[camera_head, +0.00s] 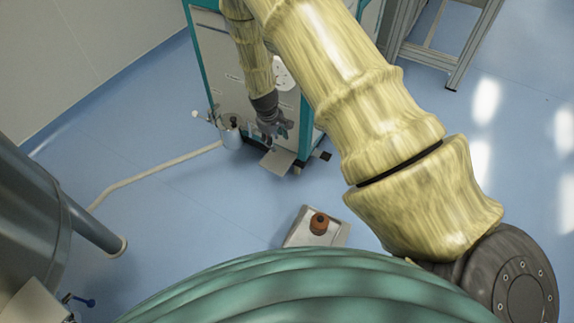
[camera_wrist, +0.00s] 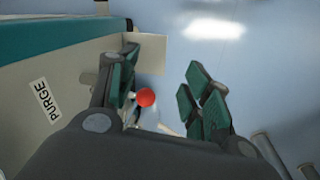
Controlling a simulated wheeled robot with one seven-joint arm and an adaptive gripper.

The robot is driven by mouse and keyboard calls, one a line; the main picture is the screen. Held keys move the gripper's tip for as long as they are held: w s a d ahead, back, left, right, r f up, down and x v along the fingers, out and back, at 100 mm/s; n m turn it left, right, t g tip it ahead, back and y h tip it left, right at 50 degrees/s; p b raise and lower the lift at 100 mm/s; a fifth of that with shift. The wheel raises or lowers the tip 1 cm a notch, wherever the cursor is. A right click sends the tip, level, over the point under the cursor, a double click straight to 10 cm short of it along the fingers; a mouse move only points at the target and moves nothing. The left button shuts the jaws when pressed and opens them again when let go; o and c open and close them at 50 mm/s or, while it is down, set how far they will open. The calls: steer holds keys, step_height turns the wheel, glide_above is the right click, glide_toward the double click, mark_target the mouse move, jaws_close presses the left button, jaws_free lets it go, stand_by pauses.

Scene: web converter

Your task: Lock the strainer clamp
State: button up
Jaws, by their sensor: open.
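The strainer appears to be the small metal canister (camera_head: 232,136) with a dark knob on top, at the lower front of the teal-edged cabinet in the head view. My gripper (camera_head: 279,132) is just right of it, close to the cabinet front. In the wrist view my gripper (camera_wrist: 165,80) is open, with green pads spread apart. A red ball knob (camera_wrist: 146,97) shows between the fingers, nearer the left finger; a pale rod lies by it. I cannot tell whether the knob touches the finger. The clamp itself is not clearly visible.
The cabinet (camera_head: 222,70) stands behind my gripper; its PURGE label (camera_wrist: 43,100) shows in the wrist view. A flat plate (camera_head: 276,162) juts out below my gripper. A pale hose (camera_head: 150,175) crosses the floor. A tray (camera_head: 300,232) holds a brown round part (camera_head: 319,223).

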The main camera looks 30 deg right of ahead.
steer(key=s+a+f+p, duration=0.2)
steer(key=s+p, duration=0.1)
steer(key=s, duration=0.6)
steer(key=shift+a+f+m, duration=0.15)
steer(key=shift+f+m, duration=0.15)
steer(key=shift+m, duration=0.1)
